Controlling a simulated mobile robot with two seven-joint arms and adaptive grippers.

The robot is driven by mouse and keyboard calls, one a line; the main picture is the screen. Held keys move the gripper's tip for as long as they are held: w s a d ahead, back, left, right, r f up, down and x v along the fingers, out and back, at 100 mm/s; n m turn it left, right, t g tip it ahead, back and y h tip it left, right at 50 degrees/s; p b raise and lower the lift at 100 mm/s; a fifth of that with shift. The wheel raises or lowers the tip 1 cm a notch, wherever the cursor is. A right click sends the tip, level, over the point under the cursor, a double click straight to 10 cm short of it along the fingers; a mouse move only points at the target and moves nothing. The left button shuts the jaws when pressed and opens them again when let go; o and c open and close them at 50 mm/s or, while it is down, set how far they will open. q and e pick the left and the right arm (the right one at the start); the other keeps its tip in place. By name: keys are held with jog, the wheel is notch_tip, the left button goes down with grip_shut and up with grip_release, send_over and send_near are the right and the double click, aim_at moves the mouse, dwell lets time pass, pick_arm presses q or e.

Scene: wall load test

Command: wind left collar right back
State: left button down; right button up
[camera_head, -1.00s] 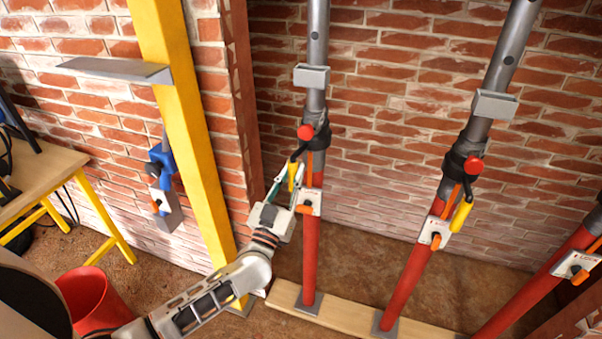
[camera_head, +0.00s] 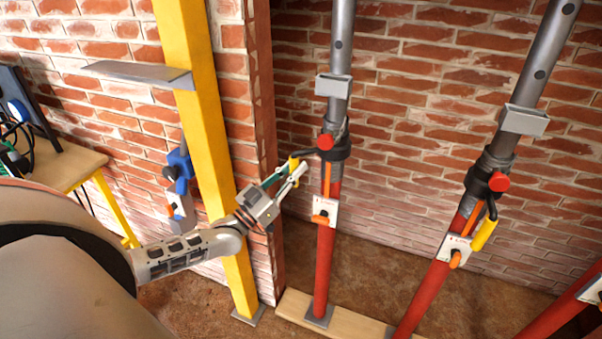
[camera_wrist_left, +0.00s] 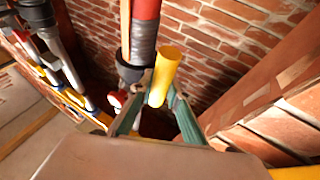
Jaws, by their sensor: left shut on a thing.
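The left prop has a red lower tube (camera_head: 325,265), a grey upper tube and a black collar (camera_head: 338,150) with a red knob (camera_head: 325,142). A crank arm reaches left from this collar to a yellow handle (camera_head: 294,163). My left gripper (camera_head: 296,172) is shut on this handle, left of the prop. In the left wrist view the yellow handle (camera_wrist_left: 165,75) stands between the green-sided fingers (camera_wrist_left: 158,112), with the collar (camera_wrist_left: 130,72) just beyond. The fingers partly hide the handle in the head view. My right gripper is not in view.
A second prop has its own collar (camera_head: 487,175) and hanging yellow handle (camera_head: 484,235); a third leans at the lower right. A yellow post (camera_head: 205,120) with a grey shelf plate (camera_head: 137,73) stands left of my gripper. A wooden sill (camera_head: 360,326) lies under the props.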

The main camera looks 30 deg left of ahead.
pick_arm(q)
jog(key=shift+w+a, duration=0.3)
jog(key=shift+a, duration=0.15)
jog(key=shift+a+r, duration=0.1)
jog(key=c, duration=1.9)
grip_release()
jog(key=shift+w, duration=0.1)
jog(key=shift+s+f, duration=0.4)
jog(key=shift+s, duration=0.15)
jog(key=v, duration=1)
jog(key=shift+s, duration=0.35)
jog(key=shift+a+f, duration=0.1)
jog(key=shift+f, duration=0.05)
